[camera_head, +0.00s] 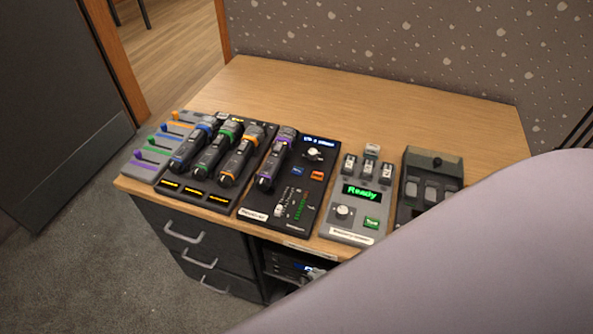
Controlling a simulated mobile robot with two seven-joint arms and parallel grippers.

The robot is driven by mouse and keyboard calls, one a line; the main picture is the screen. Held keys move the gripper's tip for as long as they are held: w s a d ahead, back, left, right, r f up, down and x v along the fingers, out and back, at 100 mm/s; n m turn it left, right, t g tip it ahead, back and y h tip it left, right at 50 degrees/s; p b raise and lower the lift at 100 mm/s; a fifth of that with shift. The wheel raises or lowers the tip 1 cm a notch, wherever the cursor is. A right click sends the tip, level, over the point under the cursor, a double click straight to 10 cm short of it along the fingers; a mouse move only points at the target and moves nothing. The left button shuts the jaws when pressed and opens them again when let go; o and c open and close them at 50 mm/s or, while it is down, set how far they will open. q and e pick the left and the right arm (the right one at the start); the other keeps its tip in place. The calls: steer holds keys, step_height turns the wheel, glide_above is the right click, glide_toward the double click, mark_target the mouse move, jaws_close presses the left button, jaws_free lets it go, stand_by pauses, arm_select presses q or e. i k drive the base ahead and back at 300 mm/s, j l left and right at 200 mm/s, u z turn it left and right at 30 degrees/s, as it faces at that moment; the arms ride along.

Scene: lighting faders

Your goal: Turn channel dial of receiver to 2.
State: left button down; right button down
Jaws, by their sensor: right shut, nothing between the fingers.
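The black receiver (272,207) lies on the desk between the microphone charger and a grey unit. A light round dial (313,154) is near its top, under a small lit blue display (319,142). The display text and the dial's pointer are too small to read surely. A purple-banded handheld microphone (276,160) lies on its left part. My right arm covers the lower right. My left gripper is not in view.
Several microphones stand in the black charger (178,199); a grey fader panel (136,168) is at far left. Right of the receiver are a grey unit reading "Ready" (376,225) and a dark switch box (414,164). The desk's back (400,110) is clear. Drawers (190,250) are below.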

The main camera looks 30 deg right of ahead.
mark_target(313, 154)
steer(key=i+j, duration=0.3)
steer(key=j, duration=0.25)
steer(key=i+j+z, duration=0.2)
steer(key=j+z, duration=0.35)
steer(key=z, duration=1.15)
steer(key=i+j, duration=0.05)
